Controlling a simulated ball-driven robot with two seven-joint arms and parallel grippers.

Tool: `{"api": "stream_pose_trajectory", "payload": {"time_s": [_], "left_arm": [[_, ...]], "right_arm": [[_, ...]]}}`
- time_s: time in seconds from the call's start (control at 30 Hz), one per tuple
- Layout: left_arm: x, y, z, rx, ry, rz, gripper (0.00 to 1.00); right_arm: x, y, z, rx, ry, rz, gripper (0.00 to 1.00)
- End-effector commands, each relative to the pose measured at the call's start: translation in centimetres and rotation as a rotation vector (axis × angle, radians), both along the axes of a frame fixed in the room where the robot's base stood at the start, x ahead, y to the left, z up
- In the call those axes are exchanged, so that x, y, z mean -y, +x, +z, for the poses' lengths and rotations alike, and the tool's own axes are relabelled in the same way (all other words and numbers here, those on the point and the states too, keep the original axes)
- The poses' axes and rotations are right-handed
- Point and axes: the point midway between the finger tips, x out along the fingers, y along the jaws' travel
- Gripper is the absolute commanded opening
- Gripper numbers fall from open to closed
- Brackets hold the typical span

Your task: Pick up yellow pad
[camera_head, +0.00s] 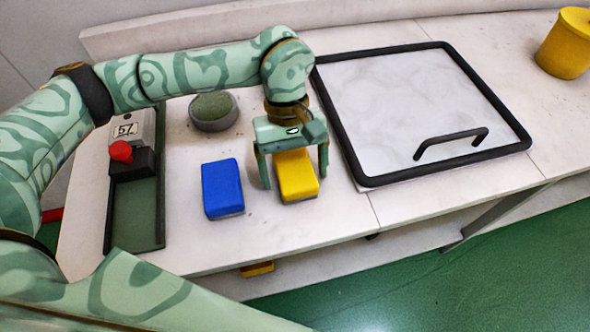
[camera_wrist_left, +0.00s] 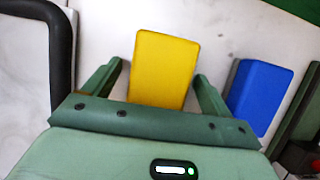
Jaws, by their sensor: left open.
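The yellow pad (camera_head: 297,178) is a rectangular block on the white table, in the middle of the head view. My left gripper (camera_head: 295,184) is above it, open, with one finger on each side of the pad. In the left wrist view the yellow pad (camera_wrist_left: 162,68) shows between the two spread fingers of the gripper (camera_wrist_left: 158,72), with gaps on both sides. Its near end is hidden by the gripper body. Whether a finger touches it I cannot tell. My right gripper is not in view.
A blue pad (camera_head: 222,188) lies just left of the left gripper. A round bowl (camera_head: 213,112) stands behind it. A black-framed panel with a handle (camera_head: 450,142) is to the right. A dark tray with a red knob (camera_head: 121,151) is at left. A yellow container (camera_head: 565,45) stands far right.

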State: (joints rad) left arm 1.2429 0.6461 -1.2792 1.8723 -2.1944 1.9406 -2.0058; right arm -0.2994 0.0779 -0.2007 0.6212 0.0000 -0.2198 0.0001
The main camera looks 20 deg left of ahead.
Motion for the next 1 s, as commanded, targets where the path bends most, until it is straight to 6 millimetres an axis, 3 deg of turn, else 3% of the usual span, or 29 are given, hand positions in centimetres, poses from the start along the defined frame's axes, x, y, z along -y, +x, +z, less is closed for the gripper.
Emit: {"api": "stream_pose_trajectory", "payload": {"time_s": [0.53, 0.57, 0.73, 1.0], "left_arm": [[-0.02, 0.03, -0.23, 0.000, 0.000, 0.000, 0.85], [-0.01, 0.03, -0.24, 0.001, -0.001, 0.000, 0.82], [-0.01, 0.02, -0.20, 0.001, -0.001, 0.000, 0.35], [-0.01, 0.01, -0.19, 0.000, 0.000, 0.000, 0.35]], "right_arm": [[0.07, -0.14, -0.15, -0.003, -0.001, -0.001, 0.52], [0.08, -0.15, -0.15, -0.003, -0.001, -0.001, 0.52], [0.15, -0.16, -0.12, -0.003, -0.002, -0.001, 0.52], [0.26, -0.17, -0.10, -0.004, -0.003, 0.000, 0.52]]}}
